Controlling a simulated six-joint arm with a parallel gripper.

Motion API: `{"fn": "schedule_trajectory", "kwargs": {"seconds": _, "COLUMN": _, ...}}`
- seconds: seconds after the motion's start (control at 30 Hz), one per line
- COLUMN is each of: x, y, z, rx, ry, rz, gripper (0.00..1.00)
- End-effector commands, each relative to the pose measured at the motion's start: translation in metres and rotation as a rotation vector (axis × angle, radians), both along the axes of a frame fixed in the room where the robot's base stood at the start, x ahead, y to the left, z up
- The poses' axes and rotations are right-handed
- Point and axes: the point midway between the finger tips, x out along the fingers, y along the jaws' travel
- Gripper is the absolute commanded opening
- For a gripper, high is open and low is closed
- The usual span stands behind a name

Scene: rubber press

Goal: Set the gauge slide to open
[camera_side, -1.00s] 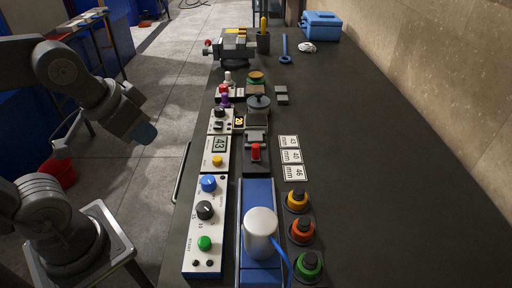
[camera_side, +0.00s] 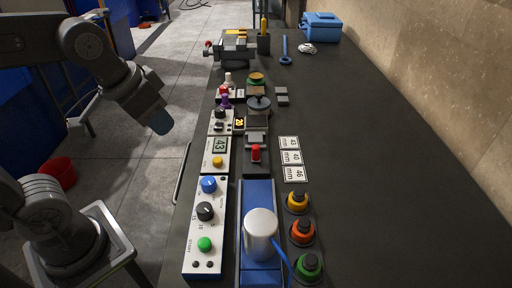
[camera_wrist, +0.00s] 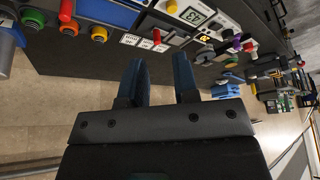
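The gauge box (camera_side: 208,160) is white, with a display reading 43 and a yellow button, on the bench's left side. Beside it stands a red knob (camera_side: 256,152) on a dark block, which looks like the gauge slide. In the wrist view the red knob (camera_wrist: 157,37) and the display (camera_wrist: 192,14) show near the top. I cannot tell the slide's position. My gripper (camera_side: 160,125) is in the air left of the bench, well apart from the slide. In the wrist view my gripper's (camera_wrist: 160,65) two blue fingers are apart with nothing between them.
A control panel (camera_side: 203,225) with knobs and a press with a silver cylinder (camera_side: 260,232) stand nearer. Several mm label cards (camera_side: 291,157) and coloured round pieces (camera_side: 302,232) lie to the right. A purple-topped part (camera_side: 225,97) and a vise (camera_side: 235,48) stand farther back.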

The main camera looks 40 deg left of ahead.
Motion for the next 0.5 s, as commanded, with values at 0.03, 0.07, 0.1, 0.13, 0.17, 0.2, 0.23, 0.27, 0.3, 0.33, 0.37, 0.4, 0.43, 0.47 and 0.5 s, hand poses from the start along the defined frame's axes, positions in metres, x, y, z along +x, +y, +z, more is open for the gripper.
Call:
{"fn": "schedule_trajectory", "kwargs": {"seconds": 0.03, "x": 0.016, "y": -0.002, "z": 0.005, "rx": 0.003, "ry": 0.035, "rz": -0.011, "gripper": 0.33}}
{"fn": "schedule_trajectory", "kwargs": {"seconds": 0.07, "x": 0.026, "y": -0.003, "z": 0.007, "rx": 0.005, "ry": 0.054, "rz": -0.019, "gripper": 0.35}}
{"fn": "schedule_trajectory", "kwargs": {"seconds": 0.1, "x": 0.039, "y": -0.004, "z": 0.010, "rx": 0.008, "ry": 0.081, "rz": -0.030, "gripper": 0.39}}
{"fn": "schedule_trajectory", "kwargs": {"seconds": 0.13, "x": 0.049, "y": -0.006, "z": 0.012, "rx": 0.010, "ry": 0.101, "rz": -0.038, "gripper": 0.42}}
{"fn": "schedule_trajectory", "kwargs": {"seconds": 0.17, "x": 0.059, "y": -0.007, "z": 0.013, "rx": 0.012, "ry": 0.120, "rz": -0.046, "gripper": 0.45}}
{"fn": "schedule_trajectory", "kwargs": {"seconds": 0.2, "x": 0.073, "y": -0.009, "z": 0.014, "rx": 0.015, "ry": 0.147, "rz": -0.055, "gripper": 0.48}}
{"fn": "schedule_trajectory", "kwargs": {"seconds": 0.23, "x": 0.084, "y": -0.010, "z": 0.013, "rx": 0.017, "ry": 0.166, "rz": -0.063, "gripper": 0.48}}
{"fn": "schedule_trajectory", "kwargs": {"seconds": 0.27, "x": 0.094, "y": -0.012, "z": 0.012, "rx": 0.018, "ry": 0.186, "rz": -0.071, "gripper": 0.48}}
{"fn": "schedule_trajectory", "kwargs": {"seconds": 0.3, "x": 0.108, "y": -0.014, "z": 0.010, "rx": 0.021, "ry": 0.211, "rz": -0.082, "gripper": 0.48}}
{"fn": "schedule_trajectory", "kwargs": {"seconds": 0.33, "x": 0.118, "y": -0.015, "z": 0.008, "rx": 0.023, "ry": 0.232, "rz": -0.090, "gripper": 0.48}}
{"fn": "schedule_trajectory", "kwargs": {"seconds": 0.37, "x": 0.129, "y": -0.017, "z": 0.006, "rx": 0.025, "ry": 0.250, "rz": -0.098, "gripper": 0.48}}
{"fn": "schedule_trajectory", "kwargs": {"seconds": 0.4, "x": 0.142, "y": -0.020, "z": 0.001, "rx": 0.028, "ry": 0.276, "rz": -0.107, "gripper": 0.48}}
{"fn": "schedule_trajectory", "kwargs": {"seconds": 0.43, "x": 0.152, "y": -0.021, "z": -0.002, "rx": 0.029, "ry": 0.294, "rz": -0.114, "gripper": 0.48}}
{"fn": "schedule_trajectory", "kwargs": {"seconds": 0.47, "x": 0.161, "y": -0.023, "z": -0.006, "rx": 0.031, "ry": 0.312, "rz": -0.122, "gripper": 0.48}}
{"fn": "schedule_trajectory", "kwargs": {"seconds": 0.5, "x": 0.172, "y": -0.026, "z": -0.012, "rx": 0.032, "ry": 0.333, "rz": -0.131, "gripper": 0.48}}
